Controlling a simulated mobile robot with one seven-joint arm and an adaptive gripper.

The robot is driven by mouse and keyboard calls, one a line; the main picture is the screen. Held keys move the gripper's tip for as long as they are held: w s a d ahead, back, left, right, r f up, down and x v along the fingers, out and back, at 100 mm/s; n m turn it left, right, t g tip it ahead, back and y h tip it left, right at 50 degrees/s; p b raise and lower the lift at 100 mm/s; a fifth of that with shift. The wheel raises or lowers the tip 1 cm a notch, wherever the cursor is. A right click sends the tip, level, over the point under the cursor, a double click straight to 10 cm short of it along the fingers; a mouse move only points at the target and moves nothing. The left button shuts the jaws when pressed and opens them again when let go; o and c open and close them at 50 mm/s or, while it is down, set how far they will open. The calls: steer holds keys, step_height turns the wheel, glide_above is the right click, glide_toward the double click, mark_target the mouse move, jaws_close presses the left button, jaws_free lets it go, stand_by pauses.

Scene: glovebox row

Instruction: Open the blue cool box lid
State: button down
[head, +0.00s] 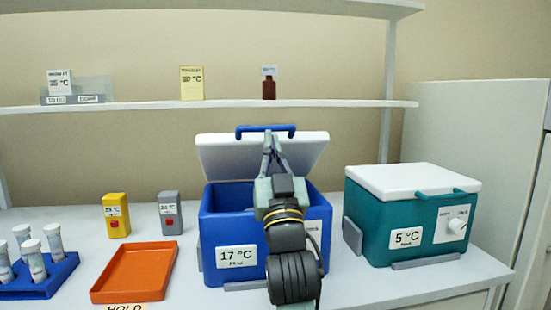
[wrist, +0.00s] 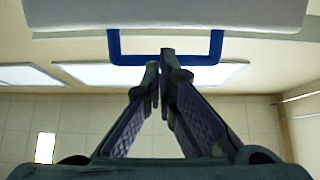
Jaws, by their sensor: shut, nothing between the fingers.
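The blue cool box (head: 215,215) stands on the bench in the head view, with a label reading 17 °C on its front. Its white lid (head: 223,157) is raised and tilted back, and the dark blue inside shows below it. The lid's blue handle (head: 266,129) is at the lid's top edge. My gripper (head: 268,143) is in front of the raised lid, just below the handle, with its fingers shut and nothing between them. In the wrist view the handle (wrist: 165,60) hangs from the white lid (wrist: 165,14), close to the fingertips (wrist: 159,62); I cannot tell if they touch.
A teal cool box (head: 375,220) with its white lid closed stands at right. An orange tray (head: 135,272), a blue rack (head: 50,283) of vials, and yellow (head: 117,226) and grey (head: 171,224) boxes are at left. A shelf (head: 330,103) runs above, behind the lid.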

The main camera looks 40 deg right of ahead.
steer(key=shift+x, duration=0.75)
